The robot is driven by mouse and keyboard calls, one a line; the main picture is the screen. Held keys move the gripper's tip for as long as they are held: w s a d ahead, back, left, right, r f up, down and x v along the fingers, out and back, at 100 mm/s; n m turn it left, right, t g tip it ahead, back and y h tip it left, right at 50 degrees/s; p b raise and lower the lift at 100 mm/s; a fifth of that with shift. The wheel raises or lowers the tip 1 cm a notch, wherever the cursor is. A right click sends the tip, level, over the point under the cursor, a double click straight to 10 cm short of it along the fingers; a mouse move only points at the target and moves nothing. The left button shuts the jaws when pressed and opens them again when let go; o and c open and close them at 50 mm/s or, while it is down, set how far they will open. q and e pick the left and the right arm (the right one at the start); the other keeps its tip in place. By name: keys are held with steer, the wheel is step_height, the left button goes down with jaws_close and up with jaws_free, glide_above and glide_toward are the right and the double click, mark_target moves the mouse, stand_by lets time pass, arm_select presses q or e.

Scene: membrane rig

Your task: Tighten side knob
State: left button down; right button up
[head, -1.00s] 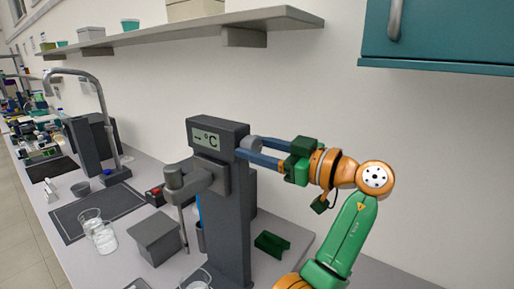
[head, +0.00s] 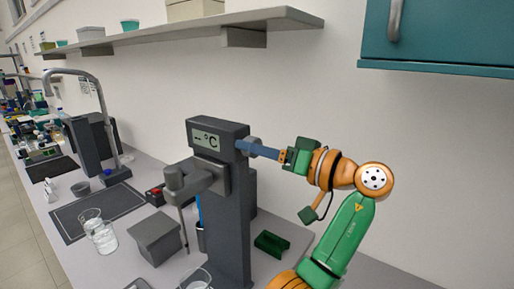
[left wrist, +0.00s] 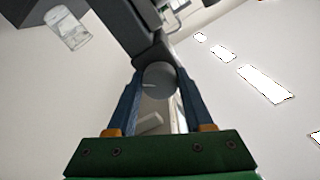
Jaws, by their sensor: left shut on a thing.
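The grey stand (head: 228,205) with a "°C" display stands upright on the bench. Its round grey side knob (head: 255,139) is on the right side near the top, mostly hidden by my blue fingers in the head view. My left gripper (head: 246,147) reaches it from the right and is shut on it. In the left wrist view the knob (left wrist: 160,80) sits between the two fingertips (left wrist: 159,74), one on each side. My right gripper is not in view.
A stirrer-like arm (head: 187,181) juts from the stand's left. A grey box (head: 154,240), a glass beaker (head: 99,232) and a green open holder (head: 271,243) sit on the bench. A shelf (head: 200,37) and a teal cabinet (head: 445,35) hang above.

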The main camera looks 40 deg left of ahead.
arm_select(q)
steer(key=m+p, duration=0.1)
steer(key=m, duration=0.4)
steer(key=shift+r+m, duration=0.15)
steer(key=shift+m, duration=0.15)
steer(key=shift+m+p, duration=0.75)
steer(key=shift+m, duration=1.45)
steer(key=shift+c, duration=1.5)
jaws_free()
steer(key=d+b, duration=0.2)
steer(key=d, duration=0.5)
steer(key=shift+w+b, duration=0.35)
steer(key=shift+b, duration=0.05)
